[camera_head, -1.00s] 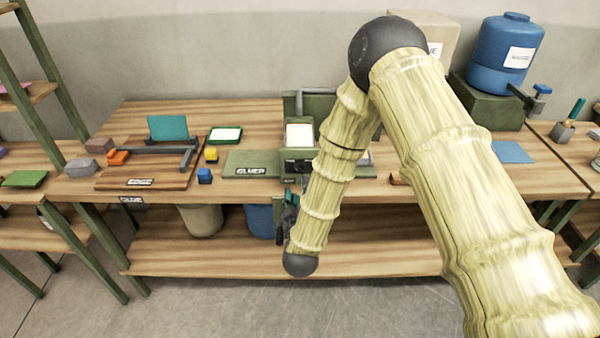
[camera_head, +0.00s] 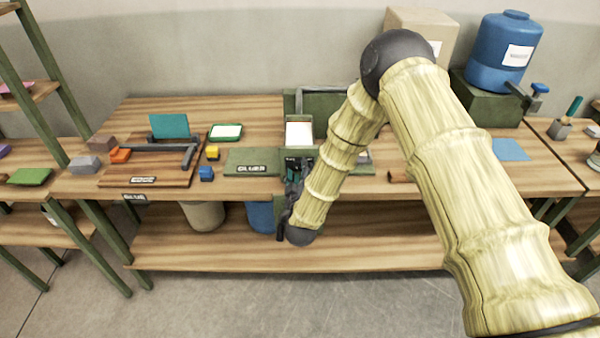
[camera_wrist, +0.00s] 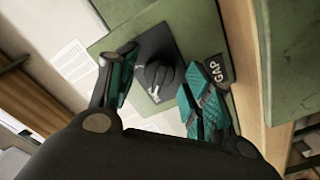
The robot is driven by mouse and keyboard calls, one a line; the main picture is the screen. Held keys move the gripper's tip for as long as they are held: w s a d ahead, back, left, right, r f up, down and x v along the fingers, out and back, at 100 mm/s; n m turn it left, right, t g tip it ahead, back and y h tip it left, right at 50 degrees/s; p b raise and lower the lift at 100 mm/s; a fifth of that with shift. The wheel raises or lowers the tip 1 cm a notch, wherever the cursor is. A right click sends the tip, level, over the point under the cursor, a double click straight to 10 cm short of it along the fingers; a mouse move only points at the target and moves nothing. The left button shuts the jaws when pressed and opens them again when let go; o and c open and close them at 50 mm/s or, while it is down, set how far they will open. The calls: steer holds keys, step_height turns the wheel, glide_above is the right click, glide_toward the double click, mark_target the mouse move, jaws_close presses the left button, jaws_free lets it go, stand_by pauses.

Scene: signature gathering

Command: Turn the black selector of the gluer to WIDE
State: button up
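The gluer is a green machine on the bench, with a green plate lettered GLUER (camera_head: 252,160) at its left. In the wrist view its black selector (camera_wrist: 158,76) is a round knob on a dark square plate, beside a GAP label (camera_wrist: 218,68). White marking by the knob is too small to read. My gripper (camera_head: 294,170) is at the gluer's front, where it and my arm hide the selector in the head view. In the wrist view my gripper (camera_wrist: 160,88) is open, with teal-padded fingers on either side of the knob. I cannot tell whether either finger touches it.
A white sheet (camera_head: 299,132) lies in the gluer's tray. A lower shelf (camera_head: 350,255) runs underneath. A blue tank (camera_head: 503,55) stands back right.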

steer(key=c, duration=0.8)
steer(key=shift+f+m+b, duration=0.1)
steer(key=shift+m+b, duration=0.2)
steer(key=shift+b, duration=0.15)
steer(key=m+b, duration=0.3)
steer(key=b, duration=0.1)
steer(key=shift+f+m, duration=0.15)
steer(key=shift+m, duration=0.25)
steer(key=m+b, duration=0.9)
steer(key=shift+m, duration=0.4)
steer(key=shift+a+r+m+b, duration=0.1)
steer(key=shift+r+m+b, duration=0.05)
steer(key=shift+m+b, duration=0.7)
steer(key=shift+r+m+b, duration=0.15)
steer(key=shift+m+b, duration=0.6)
steer(key=shift+m, duration=0.2)
